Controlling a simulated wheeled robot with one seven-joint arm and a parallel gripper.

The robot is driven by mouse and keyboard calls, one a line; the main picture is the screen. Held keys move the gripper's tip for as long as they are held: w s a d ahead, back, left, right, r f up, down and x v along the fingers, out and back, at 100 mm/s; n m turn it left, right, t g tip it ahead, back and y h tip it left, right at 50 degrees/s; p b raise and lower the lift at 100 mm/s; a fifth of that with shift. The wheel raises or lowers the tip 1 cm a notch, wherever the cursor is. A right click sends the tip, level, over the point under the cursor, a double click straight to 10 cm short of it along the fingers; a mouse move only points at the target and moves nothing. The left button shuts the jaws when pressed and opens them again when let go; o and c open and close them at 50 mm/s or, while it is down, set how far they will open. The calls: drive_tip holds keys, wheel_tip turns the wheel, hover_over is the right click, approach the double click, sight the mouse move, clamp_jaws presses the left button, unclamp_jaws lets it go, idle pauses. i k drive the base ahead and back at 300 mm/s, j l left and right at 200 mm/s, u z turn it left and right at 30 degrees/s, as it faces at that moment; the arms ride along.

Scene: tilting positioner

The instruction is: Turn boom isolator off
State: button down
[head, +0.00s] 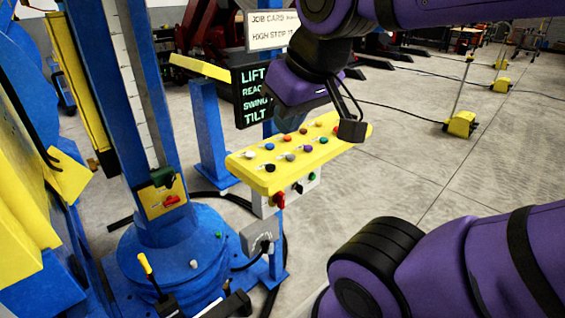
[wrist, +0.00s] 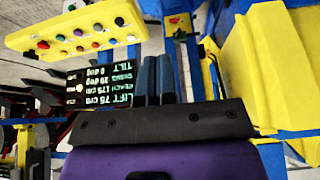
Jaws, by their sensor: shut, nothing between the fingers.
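No label in view reads as boom isolator, so I cannot tell which control it is. A red switch (head: 278,200) sits on a pale box under the yellow button panel (head: 241,163). A grey box with a dark knob (head: 262,240) stands lower, by the blue base. A yellow plate on the blue column carries a red handle (head: 171,201) below a green part. My gripper (wrist: 153,80) shows in the wrist view with its two dark fingers side by side, shut and empty. They point toward the display and panel area, touching nothing visible.
A display (head: 258,97) lists LIFT, REACH, SWING and TILT; the wrist view shows it upside down. A job card sign (head: 272,30) hangs above. A yellow lever (head: 146,264) stands on the blue base. Cables cross the floor.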

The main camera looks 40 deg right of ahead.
sight(279, 198)
drive_tip(key=k+l+z, duration=0.2)
drive_tip(key=z, duration=0.15)
drive_tip(key=k+l+z, duration=0.7)
drive_tip(key=i+j, duration=0.1)
